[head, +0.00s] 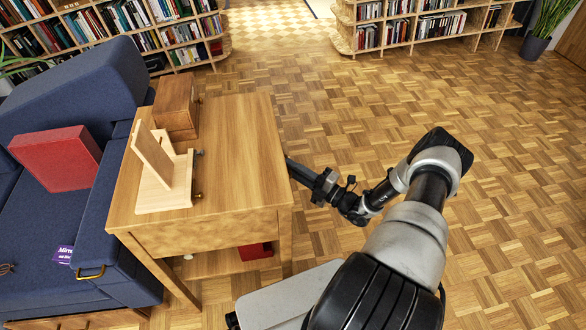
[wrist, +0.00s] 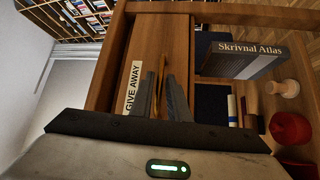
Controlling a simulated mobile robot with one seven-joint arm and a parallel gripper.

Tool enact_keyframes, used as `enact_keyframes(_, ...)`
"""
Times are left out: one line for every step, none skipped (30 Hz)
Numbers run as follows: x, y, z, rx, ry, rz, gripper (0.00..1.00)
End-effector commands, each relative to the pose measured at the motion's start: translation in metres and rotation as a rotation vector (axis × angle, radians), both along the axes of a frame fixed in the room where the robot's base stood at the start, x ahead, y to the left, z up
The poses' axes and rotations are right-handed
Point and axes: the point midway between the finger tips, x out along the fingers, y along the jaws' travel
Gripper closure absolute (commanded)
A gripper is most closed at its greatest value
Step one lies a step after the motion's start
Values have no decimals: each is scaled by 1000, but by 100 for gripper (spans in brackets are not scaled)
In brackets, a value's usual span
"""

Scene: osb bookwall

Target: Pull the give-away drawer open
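The give-away drawer (wrist: 182,35) is a plain wooden front in the side table. Its white label reads "GIVE AWAY" (wrist: 132,90) and runs sideways in the wrist view. The drawer looks closed. My gripper (wrist: 163,80) is at the handle, with one dark finger on each side. I cannot tell whether the fingers touch it. In the head view my gripper is at the table's right side, its fingertips hidden by the table edge, and the drawer front is out of sight.
The wooden side table (head: 240,140) carries a wooden box (head: 176,105) and a bookstand (head: 165,180). A blue sofa (head: 60,230) stands left. In the wrist view, a book titled "Skrivnal Atlas" (wrist: 245,60) and a red object (wrist: 290,128) sit beside the drawer. Parquet floor (head: 480,190) at right is clear.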

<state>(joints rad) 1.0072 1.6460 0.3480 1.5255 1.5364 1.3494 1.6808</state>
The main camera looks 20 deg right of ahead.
Motion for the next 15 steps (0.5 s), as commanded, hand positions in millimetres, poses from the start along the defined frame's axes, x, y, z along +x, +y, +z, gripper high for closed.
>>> enact_keyframes(0, 0, 0, 0, 0, 0, 94)
enact_keyframes(0, 0, 0, 0, 0, 0, 99)
enact_keyframes(0, 0, 0, 0, 0, 0, 100)
enact_keyframes(0, 0, 0, 0, 0, 0, 100)
enact_keyframes(0, 0, 0, 0, 0, 0, 100)
enact_keyframes(0, 0, 0, 0, 0, 0, 100)
enact_keyframes(0, 0, 0, 0, 0, 0, 100)
enact_keyframes(0, 0, 0, 0, 0, 0, 100)
enact_keyframes(0, 0, 0, 0, 0, 0, 100)
enact_keyframes(0, 0, 0, 0, 0, 0, 100)
enact_keyframes(0, 0, 0, 0, 0, 0, 100)
enact_keyframes(0, 0, 0, 0, 0, 0, 100)
enact_keyframes(0, 0, 0, 0, 0, 0, 100)
enact_keyframes(0, 0, 0, 0, 0, 0, 100)
enact_keyframes(0, 0, 0, 0, 0, 0, 100)
